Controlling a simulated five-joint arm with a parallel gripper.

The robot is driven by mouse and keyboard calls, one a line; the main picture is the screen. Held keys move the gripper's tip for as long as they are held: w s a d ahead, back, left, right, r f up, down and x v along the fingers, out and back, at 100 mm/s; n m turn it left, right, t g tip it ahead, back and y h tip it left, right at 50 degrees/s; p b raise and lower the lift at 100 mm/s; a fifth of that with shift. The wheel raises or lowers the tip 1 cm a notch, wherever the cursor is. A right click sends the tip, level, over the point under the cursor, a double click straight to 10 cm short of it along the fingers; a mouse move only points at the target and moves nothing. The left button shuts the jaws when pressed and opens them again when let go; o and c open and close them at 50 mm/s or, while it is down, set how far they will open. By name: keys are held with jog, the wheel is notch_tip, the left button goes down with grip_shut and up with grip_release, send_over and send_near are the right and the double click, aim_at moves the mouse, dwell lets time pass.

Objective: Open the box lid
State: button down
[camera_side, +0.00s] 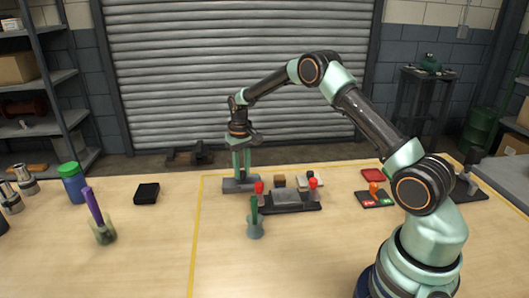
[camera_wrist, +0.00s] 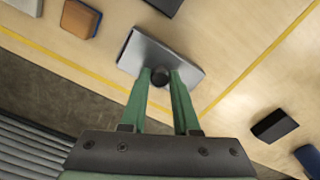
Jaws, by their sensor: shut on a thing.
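My gripper (camera_side: 241,172) points down at the far left of the work area. Its green fingers (camera_wrist: 160,80) are shut on the dark round knob of a flat grey lid (camera_wrist: 140,52). In the side view the lid (camera_side: 236,185) is a grey slab below the fingers, beside a grey casing (camera_side: 287,198) on a dark base. I cannot tell whether the lid touches the table. Two red-topped posts (camera_side: 259,188) (camera_side: 313,184) stand at the sides of the casing. The inside of the casing is not clear.
Behind the casing are a brown block (camera_side: 279,181) and a pale piece (camera_side: 305,180). A black block (camera_side: 147,193) lies left, beyond a yellow line. The table between is clear.

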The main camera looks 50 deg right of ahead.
jog(key=shift+w+a+r, duration=0.1)
jog(key=shift+w+a, duration=1.85)
jog(key=shift+w, duration=0.05)
jog(key=c, duration=0.6)
grip_release()
jog(key=shift+c, duration=0.2)
jog(key=shift+r, duration=0.2)
notch_tip(320, 180, up, 12)
jog(key=shift+f, duration=0.2)
jog(key=shift+s+r, duration=0.1)
